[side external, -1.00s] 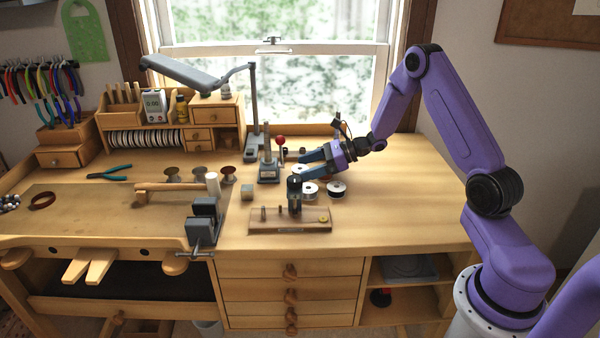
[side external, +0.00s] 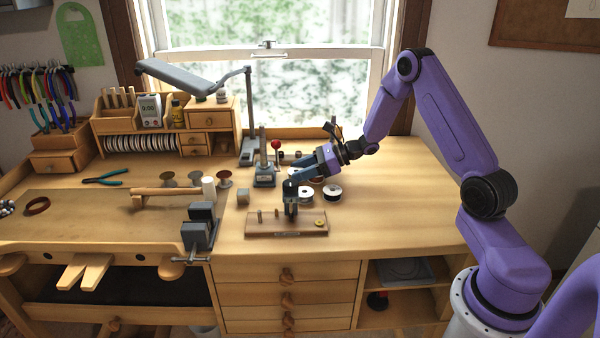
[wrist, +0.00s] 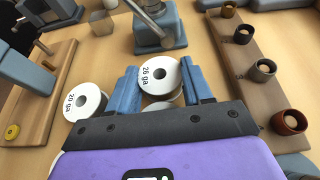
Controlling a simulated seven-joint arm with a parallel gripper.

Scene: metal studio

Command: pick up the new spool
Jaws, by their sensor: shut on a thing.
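A white wire spool marked 26 ga (wrist: 170,64) sits between the blue fingers of my gripper (wrist: 161,82) in the wrist view, and the fingers are closed on its sides. Another pale spool edge (wrist: 164,104) shows just below it, partly hidden. A white spool marked 20 ga (wrist: 92,96) lies just left of the left finger, apart from the held one. In the side external view, my gripper (side external: 299,169) is low over the bench at the spools, and its fingers mostly hide the held spool. Two white spools (side external: 333,188) (side external: 306,188) lie in front of it.
A wooden stand with pegs (side external: 265,224) is in front of the spools. A grey tool with a red knob (side external: 265,176) stands left of my gripper. A wooden rack with several small cups (wrist: 245,75) lies at right in the wrist view. The bench right of the spools is clear.

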